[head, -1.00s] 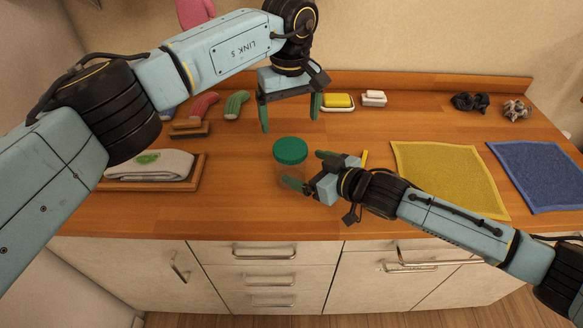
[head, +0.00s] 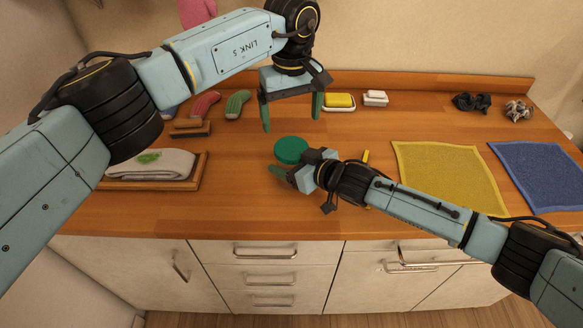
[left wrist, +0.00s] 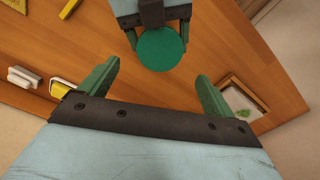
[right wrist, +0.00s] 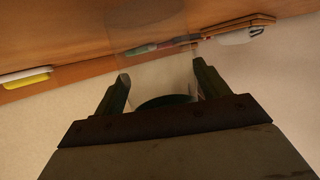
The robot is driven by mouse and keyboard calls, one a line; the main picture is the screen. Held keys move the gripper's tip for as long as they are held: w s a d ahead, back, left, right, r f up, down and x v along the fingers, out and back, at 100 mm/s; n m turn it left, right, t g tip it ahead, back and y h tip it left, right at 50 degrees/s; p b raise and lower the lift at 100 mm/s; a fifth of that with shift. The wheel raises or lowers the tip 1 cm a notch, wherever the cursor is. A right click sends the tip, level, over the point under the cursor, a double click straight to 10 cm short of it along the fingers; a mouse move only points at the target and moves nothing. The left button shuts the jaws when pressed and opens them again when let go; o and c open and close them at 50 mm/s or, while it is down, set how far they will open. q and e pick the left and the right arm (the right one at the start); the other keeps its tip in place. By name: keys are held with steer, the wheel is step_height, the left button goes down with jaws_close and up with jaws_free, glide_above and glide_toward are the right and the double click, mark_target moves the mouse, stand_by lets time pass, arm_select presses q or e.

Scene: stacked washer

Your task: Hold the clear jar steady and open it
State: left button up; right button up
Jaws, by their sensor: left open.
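The clear jar with its green lid (head: 291,150) stands upright on the wooden counter. My right gripper (head: 296,165) is at the jar, low beside its near right side. In the right wrist view the clear jar body (right wrist: 158,80) lies between its two fingers; whether they press on it I cannot tell. The lid (left wrist: 162,49) also shows in the left wrist view, just past the right gripper's fingers. My left gripper (head: 291,120) is open and empty, pointing down, above and behind the jar. The jar's lower body is mostly hidden by the right gripper in the head view.
A wooden tray (head: 198,180) with a folded towel is at left. Red and green curved items (head: 237,104), a yellow sponge dish (head: 339,101) and white soap (head: 375,98) are at the back. Yellow (head: 447,178) and blue cloths (head: 545,175) lie right.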

mark_target(291, 147)
steer(key=c, duration=1.5)
arm_select(q)
steer(key=shift+f, duration=4.05)
arm_select(e)
steer(key=shift+c, duration=0.2)
arm_select(q)
steer(key=c, duration=1)
steer(key=n, duration=0.7)
steer(key=shift+n, duration=0.3)
steer(key=n, duration=0.6)
steer(key=shift+c, duration=0.2)
